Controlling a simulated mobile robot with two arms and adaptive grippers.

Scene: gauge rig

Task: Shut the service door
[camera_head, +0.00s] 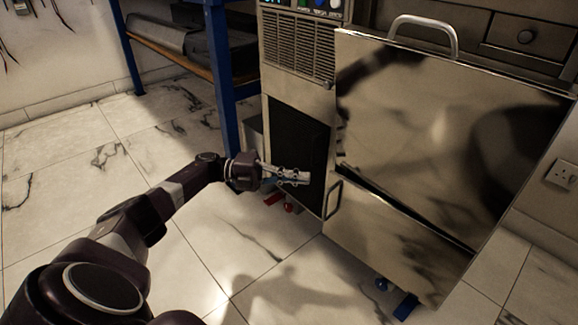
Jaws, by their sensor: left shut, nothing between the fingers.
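A steel cabinet stands in the middle and right. Its large shiny panel (440,120) has a grey bar handle (425,30) along the top edge. A lower shiny panel (395,240) sits below it. A dark panel or opening (298,135) is at the cabinet's left, beneath the vent slats. A small dark handle (333,199) stands between the dark area and the lower panel. I cannot tell for sure which panel is the service door. My left gripper (304,178) is shut and empty, in front of the dark area, left of the small handle. Contact is unclear. My right gripper is not in view.
A blue-legged shelf (219,60) stands behind at the left. Red feet (290,207) and blue feet (405,306) show under the cabinet. Grey drawers (530,38) and a wall socket (563,173) are at the right. The tiled floor (265,245) in front is clear.

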